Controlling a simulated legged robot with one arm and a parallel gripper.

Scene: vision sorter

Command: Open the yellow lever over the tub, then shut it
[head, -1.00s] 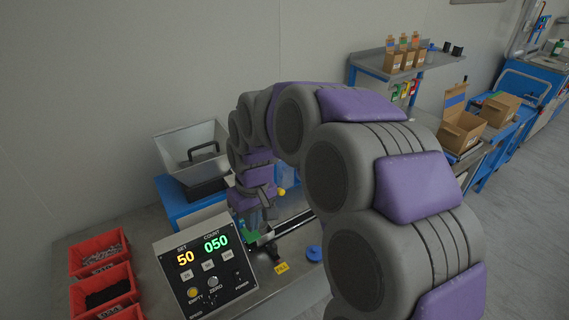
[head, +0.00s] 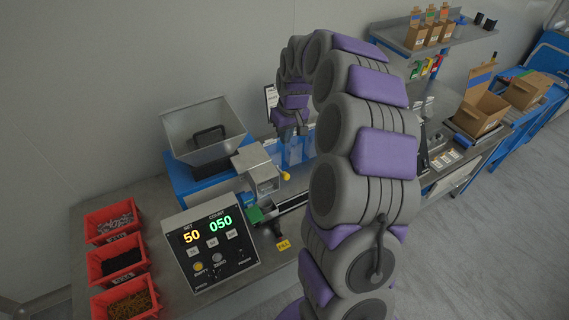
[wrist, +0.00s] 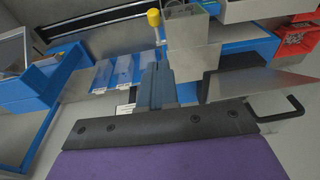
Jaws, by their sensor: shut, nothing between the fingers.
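The yellow lever knob (head: 286,176) sits at the right side of a grey metal box (head: 262,173). In the wrist view the yellow knob (wrist: 154,17) tops a thin pale rod, left of the metal box (wrist: 192,62). My gripper (head: 288,137) is raised behind and above the knob, apart from it. In the wrist view my gripper (wrist: 155,85) has its fingers together, empty, pointing toward the lever side. I cannot clearly make out a tub below the lever; a green part (head: 254,214) shows under the box.
A counter panel (head: 211,243) reads 50 and 050. A metal hopper (head: 206,135) stands behind. Red bins (head: 118,258) line the left of the bench. Blue bins (head: 293,151) lie behind the box, below my gripper. My arm hides part of the bench at right.

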